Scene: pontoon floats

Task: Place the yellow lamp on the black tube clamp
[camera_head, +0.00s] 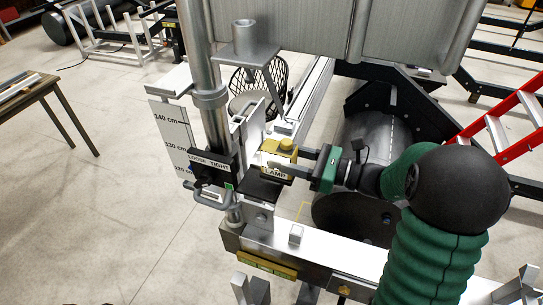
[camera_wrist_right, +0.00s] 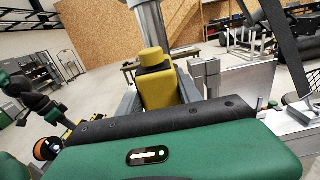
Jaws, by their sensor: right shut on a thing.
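The yellow lamp (camera_head: 285,145), a block with a round yellow knob on top and a LAMP label, is upright in the head view. It also shows in the wrist view (camera_wrist_right: 158,88), beyond the green gripper body. My right gripper (camera_head: 290,164) comes from the right and is shut on the lamp. The black tube clamp (camera_head: 211,166), marked LOOSE TIGHT, is around the vertical steel tube, left of the lamp. A black flat pad (camera_head: 258,190) sits just below the lamp; I cannot tell whether they touch. My left gripper is not identifiable.
The steel tube (camera_head: 197,60) rises beside a height scale board (camera_head: 171,135). A silver beam (camera_head: 330,258) runs below. A red ladder (camera_head: 518,120) is at right.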

